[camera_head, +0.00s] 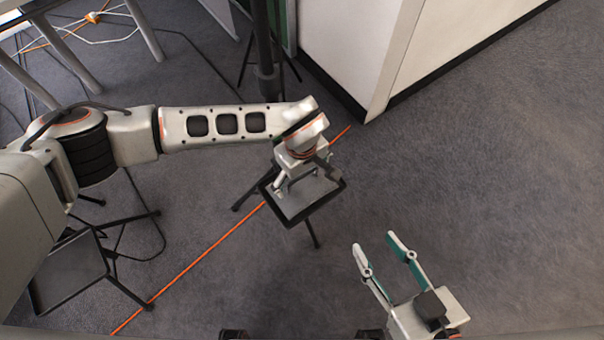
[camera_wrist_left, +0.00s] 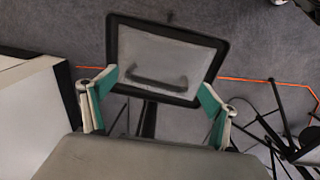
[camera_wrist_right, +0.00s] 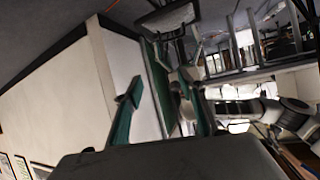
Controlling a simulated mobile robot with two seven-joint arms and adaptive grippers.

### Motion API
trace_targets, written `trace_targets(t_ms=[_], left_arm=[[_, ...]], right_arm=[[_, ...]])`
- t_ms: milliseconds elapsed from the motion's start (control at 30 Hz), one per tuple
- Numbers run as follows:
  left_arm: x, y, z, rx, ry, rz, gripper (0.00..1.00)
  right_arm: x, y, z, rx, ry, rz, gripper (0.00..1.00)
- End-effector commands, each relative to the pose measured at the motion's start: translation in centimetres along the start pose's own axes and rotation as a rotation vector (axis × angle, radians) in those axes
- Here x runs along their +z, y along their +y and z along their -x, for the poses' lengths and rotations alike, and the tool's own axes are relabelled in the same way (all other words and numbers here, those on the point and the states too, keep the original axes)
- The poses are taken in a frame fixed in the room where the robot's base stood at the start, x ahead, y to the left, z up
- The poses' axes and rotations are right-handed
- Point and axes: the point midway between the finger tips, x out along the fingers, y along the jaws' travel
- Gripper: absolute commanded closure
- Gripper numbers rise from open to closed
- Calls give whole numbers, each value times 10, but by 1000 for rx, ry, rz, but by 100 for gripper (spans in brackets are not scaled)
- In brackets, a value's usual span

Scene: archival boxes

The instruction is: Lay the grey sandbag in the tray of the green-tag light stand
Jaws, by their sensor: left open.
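A black-rimmed tray (camera_head: 319,207) on a dark stand is in the middle of the head view. The grey sandbag (camera_head: 302,203) appears to lie flat inside it, filling most of it. In the left wrist view the sandbag (camera_wrist_left: 160,48) shows a dark handle strap (camera_wrist_left: 156,79) and the tray rim (camera_wrist_left: 168,27) surrounds it. My left gripper (camera_head: 304,178) is open above the tray; its fingers (camera_wrist_left: 158,88) are apart with nothing between them. My right gripper (camera_head: 375,242) is open and empty, to the lower right of the tray. I cannot make out a green tag.
Another stand with an empty dark tray (camera_head: 70,270) is at lower left. A white cabinet (camera_head: 350,50) stands behind. An orange cable (camera_head: 205,252) crosses the carpet under the middle stand. Table legs are at upper left. The carpet (camera_head: 490,170) at right is clear.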

Motion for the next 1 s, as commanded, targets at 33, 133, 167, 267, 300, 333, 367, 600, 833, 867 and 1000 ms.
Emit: trace_targets(t_ms=[33,133,167,267,300,333,367,600,833,867,1000], left_arm=[[-1,1,4,2,1,-1,13],[-2,2,18,6,6,-1,13],[-3,3,24,7,7,-1,13],[-5,3,46,9,12,-1,13],[-5,4,55,10,14,-2,13],[-5,4,62,11,14,-2,13],[-5,4,69,11,14,-2,13],[-3,2,108,6,9,0,13],[-1,0,122,1,2,1,13],[-1,0,122,1,2,1,13],[0,0,121,-1,0,1,13]], right_arm=[[-1,0,0,1,2,0,60],[-10,2,2,4,14,10,60],[-12,3,2,6,17,15,60],[-17,9,2,18,19,39,60],[-16,11,3,22,15,48,60],[-15,13,3,25,10,55,60],[-12,14,3,26,4,61,60],[14,22,9,36,-62,106,60],[26,27,12,38,-89,129,60],[27,28,12,39,-92,130,60],[31,28,12,40,-99,129,60]])
